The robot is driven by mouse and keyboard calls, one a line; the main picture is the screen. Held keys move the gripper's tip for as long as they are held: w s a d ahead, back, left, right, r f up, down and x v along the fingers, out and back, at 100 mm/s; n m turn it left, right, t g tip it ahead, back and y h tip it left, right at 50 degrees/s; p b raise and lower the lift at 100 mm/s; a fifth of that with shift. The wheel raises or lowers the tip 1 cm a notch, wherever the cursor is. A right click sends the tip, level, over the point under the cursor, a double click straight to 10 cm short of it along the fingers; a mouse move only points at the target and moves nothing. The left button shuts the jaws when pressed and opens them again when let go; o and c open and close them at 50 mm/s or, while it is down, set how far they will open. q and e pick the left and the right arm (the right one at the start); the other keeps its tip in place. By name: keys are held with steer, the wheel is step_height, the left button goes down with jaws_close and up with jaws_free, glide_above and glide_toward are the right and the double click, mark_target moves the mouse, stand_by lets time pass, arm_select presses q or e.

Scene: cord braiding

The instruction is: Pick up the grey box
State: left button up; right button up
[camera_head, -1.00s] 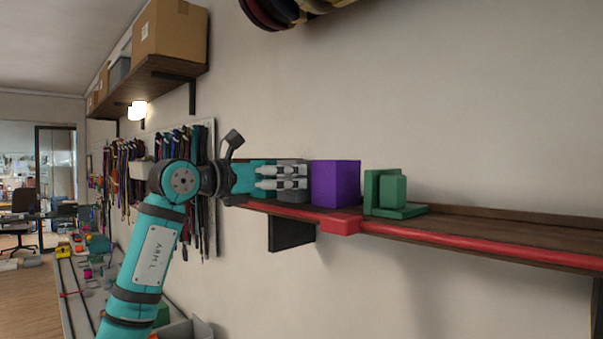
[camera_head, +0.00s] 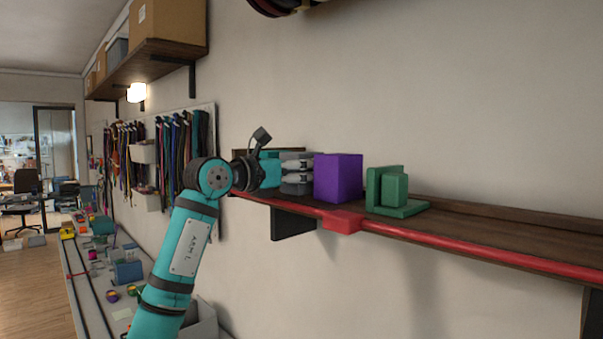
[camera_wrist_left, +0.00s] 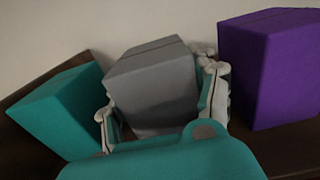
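The grey box (camera_wrist_left: 155,90) stands on the shelf between a teal box (camera_wrist_left: 60,110) and a purple box (camera_wrist_left: 265,70) in the left wrist view. My left gripper (camera_wrist_left: 162,112) has one finger on each side of the grey box. The fingers look spread, and I cannot tell if they touch it. In the head view the left gripper (camera_head: 298,178) is at the shelf, just left of the purple box (camera_head: 338,178). Only a little of the grey box (camera_head: 292,155) shows there, behind the fingers. My right gripper is not in view.
The wooden shelf (camera_head: 480,232) has a red front edge with a red block (camera_head: 342,222). A green stepped object (camera_head: 395,190) stands right of the purple box. The shelf farther right is clear. An upper shelf (camera_head: 160,55) holds cartons.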

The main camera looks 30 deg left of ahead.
arm_select(q)
steer(key=c, duration=0.6)
steer(key=shift+r, duration=0.1)
